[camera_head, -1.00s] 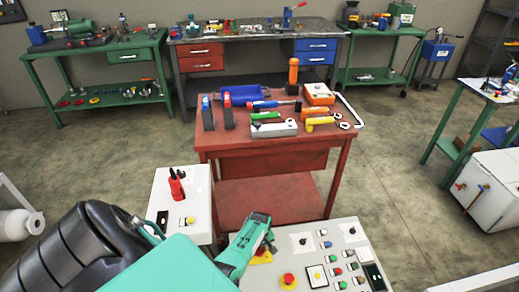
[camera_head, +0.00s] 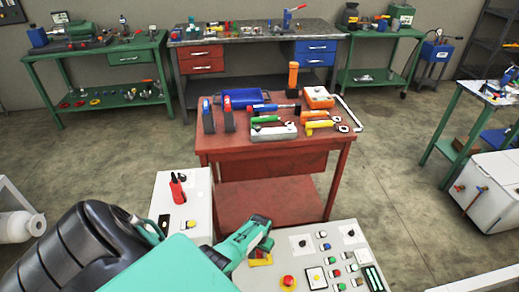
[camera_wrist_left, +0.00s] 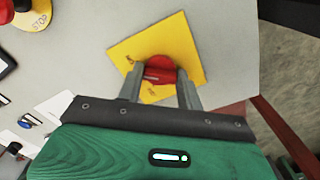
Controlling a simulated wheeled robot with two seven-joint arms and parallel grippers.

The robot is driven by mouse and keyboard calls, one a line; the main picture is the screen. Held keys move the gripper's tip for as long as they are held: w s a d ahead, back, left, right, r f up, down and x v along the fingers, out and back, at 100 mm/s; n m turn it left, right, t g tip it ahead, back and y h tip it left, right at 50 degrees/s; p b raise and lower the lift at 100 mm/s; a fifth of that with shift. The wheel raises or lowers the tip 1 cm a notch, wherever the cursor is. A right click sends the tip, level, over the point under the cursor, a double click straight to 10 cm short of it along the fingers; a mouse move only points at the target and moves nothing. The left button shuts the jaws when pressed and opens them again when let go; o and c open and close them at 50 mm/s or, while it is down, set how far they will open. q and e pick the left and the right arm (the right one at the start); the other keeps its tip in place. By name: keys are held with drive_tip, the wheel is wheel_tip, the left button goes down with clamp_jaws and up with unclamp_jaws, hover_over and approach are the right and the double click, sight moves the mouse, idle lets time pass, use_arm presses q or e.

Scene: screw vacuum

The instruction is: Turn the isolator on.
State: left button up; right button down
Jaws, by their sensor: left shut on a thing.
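The isolator is a red rotary knob (camera_wrist_left: 160,68) on a square yellow plate (camera_wrist_left: 187,38), fixed to a pale grey control panel (camera_wrist_left: 90,65). My left gripper (camera_wrist_left: 161,82) is shut on the red knob, with one finger on each side of it. In the head view my left gripper (camera_head: 264,246) is at the upper left part of the panel (camera_head: 262,278). It hides the knob there, and only part of the yellow plate (camera_head: 261,261) shows. My right gripper is in neither view.
A red stop button (camera_head: 288,281) on a yellow base sits close by on the panel, with several small buttons (camera_head: 335,272) to its right. A white box with a red handle (camera_head: 177,188) stands to the left. A red tool table (camera_head: 270,150) stands behind.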

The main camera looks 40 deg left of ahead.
use_arm(q)
drive_tip(key=shift+m, duration=0.9)
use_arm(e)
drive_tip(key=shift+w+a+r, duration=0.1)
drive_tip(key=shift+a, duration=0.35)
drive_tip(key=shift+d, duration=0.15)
use_arm(q)
drive_tip(key=o, duration=1)
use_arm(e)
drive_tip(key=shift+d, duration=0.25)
